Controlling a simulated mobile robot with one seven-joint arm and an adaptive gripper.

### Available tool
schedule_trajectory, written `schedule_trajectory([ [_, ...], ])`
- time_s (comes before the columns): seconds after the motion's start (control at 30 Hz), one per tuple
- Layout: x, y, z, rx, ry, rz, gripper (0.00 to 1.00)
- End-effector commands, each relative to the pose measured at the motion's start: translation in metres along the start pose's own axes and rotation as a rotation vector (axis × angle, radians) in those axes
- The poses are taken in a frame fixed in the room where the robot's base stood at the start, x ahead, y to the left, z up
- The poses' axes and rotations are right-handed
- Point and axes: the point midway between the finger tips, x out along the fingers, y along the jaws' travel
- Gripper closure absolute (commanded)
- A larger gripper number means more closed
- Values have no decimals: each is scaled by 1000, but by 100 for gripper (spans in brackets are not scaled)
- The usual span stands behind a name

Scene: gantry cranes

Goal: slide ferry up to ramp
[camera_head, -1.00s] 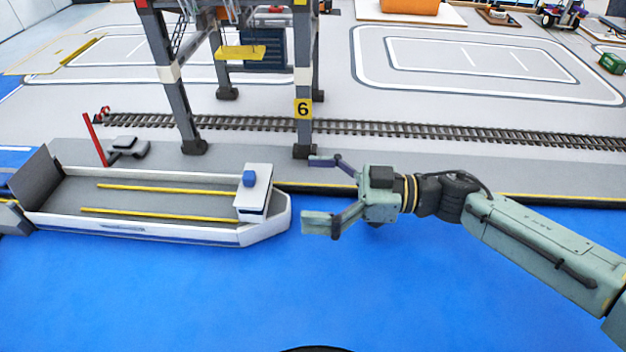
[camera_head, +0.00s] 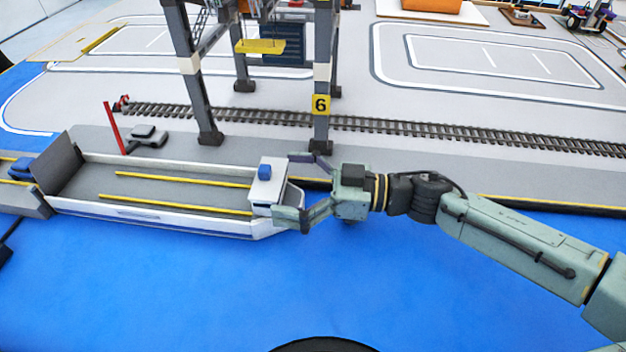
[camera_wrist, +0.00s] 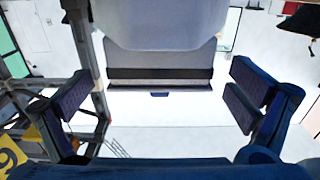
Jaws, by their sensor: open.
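The ferry (camera_head: 180,223) is a white-sided boat with a grey deck, yellow deck lines and a white cabin with a blue top at its right end. It lies along the quay on the blue water, with a grey flap (camera_head: 58,160) raised at its left end. A grey ramp (camera_head: 28,203) is partly in view at the far left, close to that end; I cannot tell whether they touch. My gripper (camera_head: 295,186) is open at the ferry's right end, its fingers spread on either side of the pointed tip. In the wrist view my open fingers (camera_wrist: 158,100) flank a white shape.
A blue vehicle (camera_head: 20,168) is on the ramp. A gantry crane leg marked 6 (camera_head: 321,103) stands on the quay just behind my gripper. A red post (camera_head: 112,128) stands behind the ferry's left part. Water in front is open.

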Motion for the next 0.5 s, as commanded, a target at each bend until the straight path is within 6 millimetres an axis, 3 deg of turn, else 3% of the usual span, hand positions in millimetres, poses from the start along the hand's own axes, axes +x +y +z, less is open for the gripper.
schedule_trajectory([
  [0.2,32,0,-1,0,1,-3,0],
  [0.5,42,0,0,-1,-1,1,0],
])
